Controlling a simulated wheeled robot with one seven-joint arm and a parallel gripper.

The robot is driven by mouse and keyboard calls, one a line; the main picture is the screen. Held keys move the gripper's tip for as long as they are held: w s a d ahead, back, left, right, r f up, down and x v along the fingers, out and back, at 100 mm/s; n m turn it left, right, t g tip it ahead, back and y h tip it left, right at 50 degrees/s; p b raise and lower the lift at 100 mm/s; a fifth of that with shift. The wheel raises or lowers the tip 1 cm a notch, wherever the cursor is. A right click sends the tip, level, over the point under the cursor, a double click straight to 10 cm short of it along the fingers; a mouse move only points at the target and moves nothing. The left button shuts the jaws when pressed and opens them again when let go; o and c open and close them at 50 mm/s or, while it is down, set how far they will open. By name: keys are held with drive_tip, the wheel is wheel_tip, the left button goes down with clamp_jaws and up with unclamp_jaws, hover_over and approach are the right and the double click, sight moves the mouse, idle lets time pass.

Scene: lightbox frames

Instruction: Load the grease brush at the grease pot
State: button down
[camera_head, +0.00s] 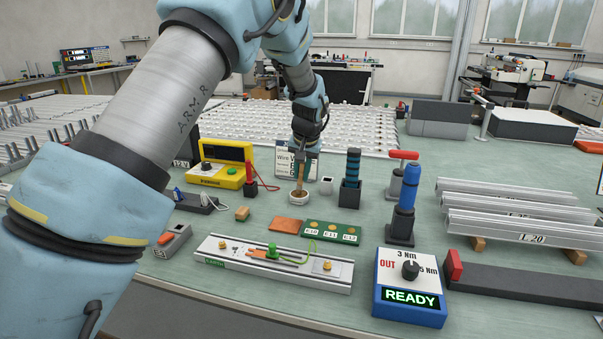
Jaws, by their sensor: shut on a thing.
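My gripper (304,152) is shut on the grease brush (300,174), which shows as a thin tan upright handle below the fingers. The brush points down into a small pale round pot (299,200), which looks like the grease pot, with a brownish inside. The brush's lower end is hidden in or behind the pot's rim. I cannot tell whether the bristles touch the grease.
A sign (283,163) stands just behind the pot. A small white block (326,185) and a dark holder with a blue-banded tool (351,180) stand to the right. A yellow meter (224,165) is left. A fixture rail (272,263) and a READY box (409,287) lie in front.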

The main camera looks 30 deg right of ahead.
drive_tip(key=shift+f, duration=0.1)
drive_tip(key=shift+r+p, duration=2.1)
drive_tip(key=shift+r, duration=1.45)
